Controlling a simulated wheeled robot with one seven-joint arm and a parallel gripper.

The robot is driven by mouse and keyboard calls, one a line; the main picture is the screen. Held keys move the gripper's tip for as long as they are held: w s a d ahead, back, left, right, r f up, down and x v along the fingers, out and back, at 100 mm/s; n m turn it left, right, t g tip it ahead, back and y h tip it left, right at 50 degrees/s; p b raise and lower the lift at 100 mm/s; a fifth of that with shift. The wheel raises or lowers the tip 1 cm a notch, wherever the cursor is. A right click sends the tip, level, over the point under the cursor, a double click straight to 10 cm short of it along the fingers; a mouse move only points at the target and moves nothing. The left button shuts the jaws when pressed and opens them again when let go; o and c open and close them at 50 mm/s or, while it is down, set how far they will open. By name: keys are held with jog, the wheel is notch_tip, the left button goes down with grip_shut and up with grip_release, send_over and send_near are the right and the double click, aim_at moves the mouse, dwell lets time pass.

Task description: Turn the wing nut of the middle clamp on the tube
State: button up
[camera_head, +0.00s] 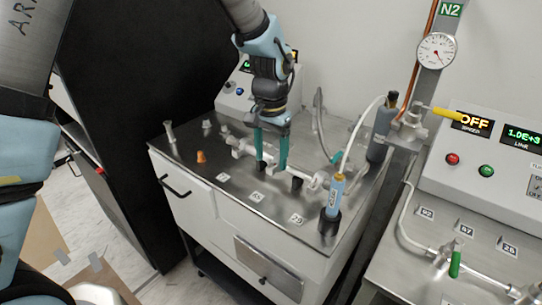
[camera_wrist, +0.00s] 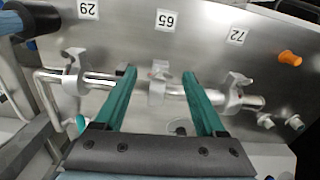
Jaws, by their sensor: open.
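The metal tube (camera_wrist: 100,80) runs across the wrist view with three clamps on it. The middle clamp (camera_wrist: 158,85) is pale grey with its upper part near the label 65. The left clamp (camera_wrist: 75,75) is near label 29 and the right clamp (camera_wrist: 236,92) near label 72. My gripper (camera_wrist: 159,73) is open, with one teal finger on each side of the middle clamp and gaps on both sides. In the head view my gripper (camera_head: 271,165) points down over the tube (camera_head: 304,176); its fingers largely hide the middle clamp there. Contact with the tube cannot be told.
The steel cart top (camera_head: 235,190) is mostly bare in front of the tube. An orange cap (camera_head: 201,157) stands at its left. A blue cylinder (camera_head: 334,198) with a white hose stands at the right end. A panel bench (camera_head: 400,260) with another line is further right.

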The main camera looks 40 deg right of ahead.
aim_at(271, 161)
notch_tip(271, 161, up, 10)
jog(key=b, duration=0.2)
jog(key=shift+r+b, duration=0.25)
jog(key=shift+b, duration=0.05)
jog(key=w+a+f+n, duration=0.25)
jog(key=w+a, duration=0.35)
jog(key=a, duration=0.5)
jog(key=w+a+f+n, duration=0.1)
jog(key=w+a+n, duration=0.4)
jog(key=a, duration=0.6)
jog(key=s+a+f+n, duration=0.1)
jog(key=a+f+n, duration=0.1)
jog(key=a, duration=0.8)
jog(key=s+a+f+n+t, duration=0.1)
jog(key=a+f+n, duration=0.1)
jog(key=a, duration=0.8)
jog(key=shift+s+n+t, duration=0.15)
jog(key=shift+n+t, duration=0.15)
jog(key=shift+n, duration=0.45)
